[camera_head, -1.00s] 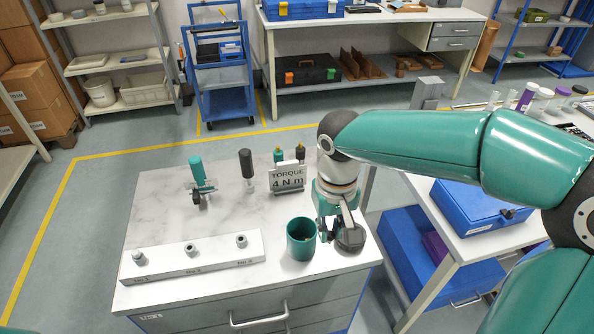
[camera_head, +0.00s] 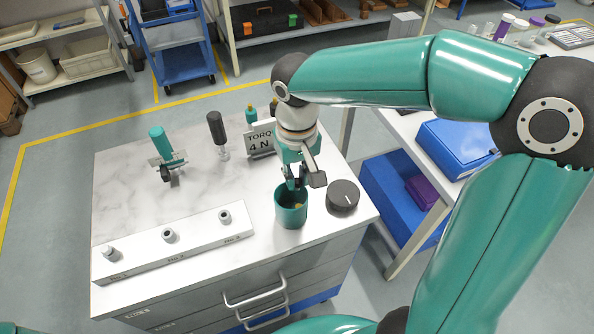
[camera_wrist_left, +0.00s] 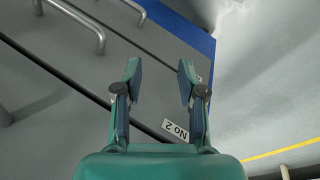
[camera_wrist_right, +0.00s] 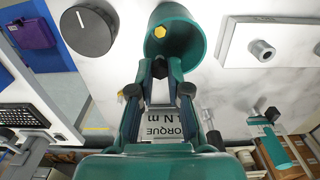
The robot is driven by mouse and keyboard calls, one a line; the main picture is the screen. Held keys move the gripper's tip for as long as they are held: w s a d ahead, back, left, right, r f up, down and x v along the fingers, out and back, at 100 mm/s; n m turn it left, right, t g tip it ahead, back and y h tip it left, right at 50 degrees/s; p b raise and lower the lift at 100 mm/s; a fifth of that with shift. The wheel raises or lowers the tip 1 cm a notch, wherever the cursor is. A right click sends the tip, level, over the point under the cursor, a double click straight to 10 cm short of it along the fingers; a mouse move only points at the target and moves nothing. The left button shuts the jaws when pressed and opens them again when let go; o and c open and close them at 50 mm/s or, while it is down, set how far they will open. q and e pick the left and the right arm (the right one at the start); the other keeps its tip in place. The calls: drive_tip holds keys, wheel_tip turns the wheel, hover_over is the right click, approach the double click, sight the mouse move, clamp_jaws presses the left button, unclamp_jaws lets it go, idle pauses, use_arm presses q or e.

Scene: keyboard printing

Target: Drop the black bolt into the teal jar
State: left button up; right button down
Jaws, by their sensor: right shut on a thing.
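The teal jar (camera_head: 291,212) stands upright near the front right of the marble-topped cabinet. A yellow hexagonal piece (camera_wrist_right: 159,31) lies inside it. My right gripper (camera_head: 297,184) points down just above the jar's mouth. In the right wrist view its fingers (camera_wrist_right: 160,72) are closed on a small dark piece, the black bolt (camera_wrist_right: 160,68), mostly hidden between the fingertips. The bolt cannot be made out clearly in the head view. My left gripper (camera_wrist_left: 158,82) is open and empty in front of the cabinet's drawers, and it is out of the head view.
A black round dial (camera_head: 343,195) sits right of the jar. A torque sign (camera_head: 260,141), a black-handled tool (camera_head: 217,130) and a teal tool (camera_head: 163,145) stand behind. The marble between is clear.

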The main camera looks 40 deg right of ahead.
sight(298, 180)
drive_tip(key=shift+f, duration=0.65)
drive_tip(key=c, duration=1.1)
unclamp_jaws()
drive_tip(key=shift+s, duration=0.1)
drive_tip(key=shift+o, duration=0.2)
wheel_tip(298, 180, up, 12)
drive_tip(key=shift+f, duration=0.1)
